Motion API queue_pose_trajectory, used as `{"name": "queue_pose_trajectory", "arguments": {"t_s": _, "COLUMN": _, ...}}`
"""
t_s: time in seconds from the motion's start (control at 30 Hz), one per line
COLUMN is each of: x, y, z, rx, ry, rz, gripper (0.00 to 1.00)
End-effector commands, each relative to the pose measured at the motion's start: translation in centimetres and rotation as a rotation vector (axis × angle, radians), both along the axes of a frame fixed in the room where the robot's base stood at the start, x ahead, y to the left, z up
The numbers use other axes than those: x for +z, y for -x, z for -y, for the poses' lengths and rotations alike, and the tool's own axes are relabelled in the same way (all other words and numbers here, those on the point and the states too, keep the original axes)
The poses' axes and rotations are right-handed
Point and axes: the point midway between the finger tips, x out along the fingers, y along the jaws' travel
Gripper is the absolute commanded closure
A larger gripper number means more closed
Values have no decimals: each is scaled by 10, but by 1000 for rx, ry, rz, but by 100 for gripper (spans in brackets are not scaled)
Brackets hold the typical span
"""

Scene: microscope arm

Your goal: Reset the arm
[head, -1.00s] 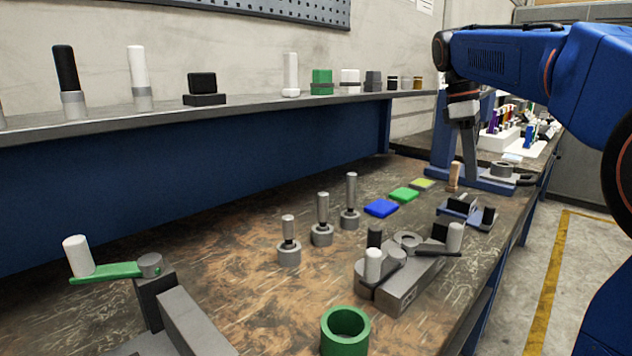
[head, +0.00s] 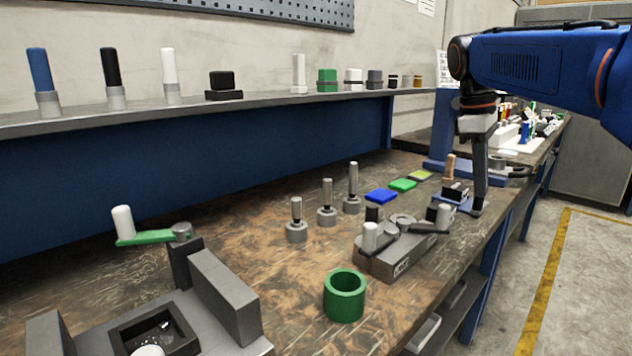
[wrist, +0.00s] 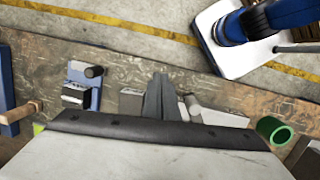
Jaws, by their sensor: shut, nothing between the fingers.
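A grey block fixture (head: 405,257) sits on the bench at centre right. Dark arms on its top carry upright knobs, one white (head: 370,238) and one grey (head: 443,214). A green crank arm (head: 150,238) with a white handle (head: 122,222) is on a grey stand at left. I cannot tell which is the task's arm. My gripper (head: 477,208) points down beside the fixture's far right end, shut and empty. In the wrist view my fingertips (wrist: 159,80) are together near a grey knob (wrist: 193,108); whether they touch it is unclear.
A blue holder with black parts (head: 455,200) is close behind my gripper, near the bench's right edge. A green ring (head: 345,297) stands in front of the fixture. Several grey pegs (head: 327,205) stand to the left.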

Motion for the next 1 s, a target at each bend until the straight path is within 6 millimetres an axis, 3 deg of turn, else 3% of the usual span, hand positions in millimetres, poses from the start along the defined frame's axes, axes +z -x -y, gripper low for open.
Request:
{"name": "queue_pose_trajectory", "arguments": {"t_s": 0.17, "x": -16, "y": 26, "z": -6, "rx": -67, "ry": -13, "rz": 59, "gripper": 100}}
{"name": "queue_pose_trajectory", "arguments": {"t_s": 0.37, "x": -49, "y": 70, "z": -17, "rx": -197, "ry": -47, "rz": 163, "gripper": 100}}
{"name": "queue_pose_trajectory", "arguments": {"t_s": 0.67, "x": -116, "y": 137, "z": -34, "rx": -419, "ry": -126, "rz": 315, "gripper": 100}}
{"name": "queue_pose_trajectory", "arguments": {"t_s": 1.0, "x": -205, "y": 206, "z": -51, "rx": -681, "ry": -248, "rz": 461, "gripper": 100}}
